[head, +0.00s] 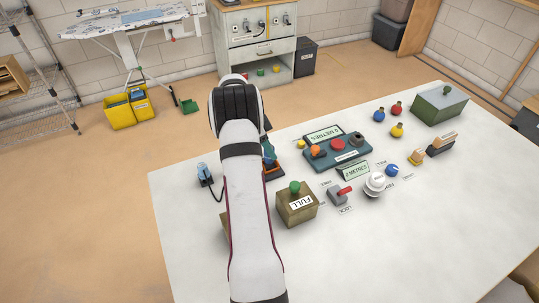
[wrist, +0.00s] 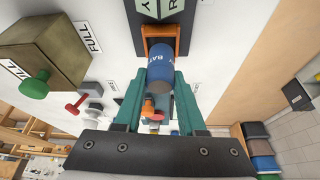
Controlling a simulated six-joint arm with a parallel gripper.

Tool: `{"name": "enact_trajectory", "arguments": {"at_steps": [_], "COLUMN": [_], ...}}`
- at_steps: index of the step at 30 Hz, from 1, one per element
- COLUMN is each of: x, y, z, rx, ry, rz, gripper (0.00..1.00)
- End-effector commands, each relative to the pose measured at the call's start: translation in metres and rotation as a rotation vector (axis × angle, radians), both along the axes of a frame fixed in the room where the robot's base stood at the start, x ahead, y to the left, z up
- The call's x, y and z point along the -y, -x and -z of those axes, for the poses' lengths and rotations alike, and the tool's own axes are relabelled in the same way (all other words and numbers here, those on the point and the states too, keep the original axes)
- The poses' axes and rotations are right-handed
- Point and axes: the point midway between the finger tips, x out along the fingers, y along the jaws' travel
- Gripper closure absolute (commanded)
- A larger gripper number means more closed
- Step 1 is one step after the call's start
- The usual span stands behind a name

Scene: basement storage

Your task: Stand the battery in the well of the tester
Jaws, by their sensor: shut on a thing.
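The blue battery (wrist: 165,66), with white "BAT" lettering, is between the teal fingers of my gripper (wrist: 165,80), which is shut on it. The tester (wrist: 183,26) is a dark plate with an orange bracket, just beyond the battery in the wrist view. The battery's far end overlaps the bracket in the picture; I cannot tell whether it is in the well or above it. In the head view my arm covers the battery and most of the tester; an orange edge of the tester (head: 273,172) shows beside the arm.
A box marked FULL (head: 297,208) with a green knob stands right of my arm. Further right are a red-handled switch (head: 340,195), a white dial (head: 375,184) and a teal panel (head: 338,154). A small blue device (head: 204,174) with a cable is left. The table's front right is clear.

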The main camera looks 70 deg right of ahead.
Motion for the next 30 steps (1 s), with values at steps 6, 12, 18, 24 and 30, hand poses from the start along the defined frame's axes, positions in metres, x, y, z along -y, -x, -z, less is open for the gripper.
{"name": "enact_trajectory", "arguments": {"at_steps": [6, 12, 18, 24, 30], "x": [0.000, 0.000, 0.000, 0.000, -0.002], "y": [0.001, 0.001, 0.001, 0.001, -0.003], "z": [0.029, 0.030, 0.031, 0.031, 0.017], "rx": [0.001, 0.000, 0.001, 0.001, 0.001], "ry": [0.001, 0.000, -0.001, -0.001, 0.002], "rz": [0.000, 0.000, 0.000, 0.000, -0.002], "gripper": [1.00, 1.00, 0.34, 0.31, 0.31]}}
